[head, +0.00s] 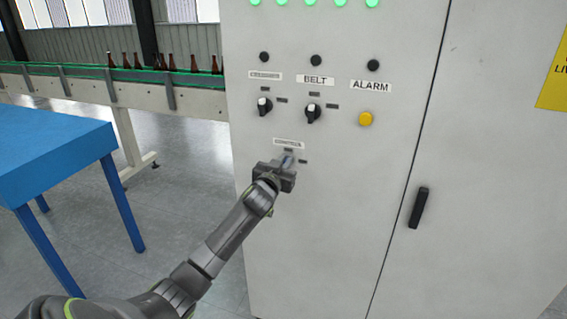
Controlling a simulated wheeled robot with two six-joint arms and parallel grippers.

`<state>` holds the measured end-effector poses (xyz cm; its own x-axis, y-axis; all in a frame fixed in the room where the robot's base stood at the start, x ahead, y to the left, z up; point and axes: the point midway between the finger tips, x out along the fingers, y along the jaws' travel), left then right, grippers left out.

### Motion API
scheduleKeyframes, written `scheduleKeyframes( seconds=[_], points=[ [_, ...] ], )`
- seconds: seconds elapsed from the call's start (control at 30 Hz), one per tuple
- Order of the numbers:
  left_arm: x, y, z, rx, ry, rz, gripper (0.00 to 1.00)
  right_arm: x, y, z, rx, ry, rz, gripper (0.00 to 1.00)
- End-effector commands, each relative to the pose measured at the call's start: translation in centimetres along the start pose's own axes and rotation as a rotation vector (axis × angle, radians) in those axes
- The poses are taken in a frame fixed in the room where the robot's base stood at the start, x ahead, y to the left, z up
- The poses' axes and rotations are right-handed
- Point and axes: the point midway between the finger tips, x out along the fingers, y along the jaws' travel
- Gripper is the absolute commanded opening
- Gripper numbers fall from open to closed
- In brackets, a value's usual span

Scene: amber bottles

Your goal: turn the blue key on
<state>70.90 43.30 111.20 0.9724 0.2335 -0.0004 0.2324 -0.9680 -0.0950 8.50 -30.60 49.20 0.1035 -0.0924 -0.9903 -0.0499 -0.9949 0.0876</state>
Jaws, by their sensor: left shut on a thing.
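The blue key (287,161) sits below the CONTROL label (289,143) on the front of the light grey cabinet (330,225). Only a small bluish part of it shows; my gripper hides the rest, so I cannot tell its turn angle. My left gripper (284,165) is at the key against the cabinet front, shut on it. My left arm reaches up from the lower left. My right gripper is not in view.
Above are two black selector knobs (313,112), the left one (265,106) under another label, and a yellow ALARM button (366,119). A black door handle (418,208) is at right. A blue table (50,150) and a bottle conveyor (185,97) stand at left.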

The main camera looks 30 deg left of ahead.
Motion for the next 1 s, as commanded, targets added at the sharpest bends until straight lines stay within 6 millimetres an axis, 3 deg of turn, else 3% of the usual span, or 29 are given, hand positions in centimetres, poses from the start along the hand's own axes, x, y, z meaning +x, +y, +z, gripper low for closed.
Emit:
scheduleKeyframes(
  seconds=[1.0],
  points=[
    [0.0,1.0,0.3,0.926,-0.002,0.000,0.00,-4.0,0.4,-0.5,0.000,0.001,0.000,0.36]
  ],
)
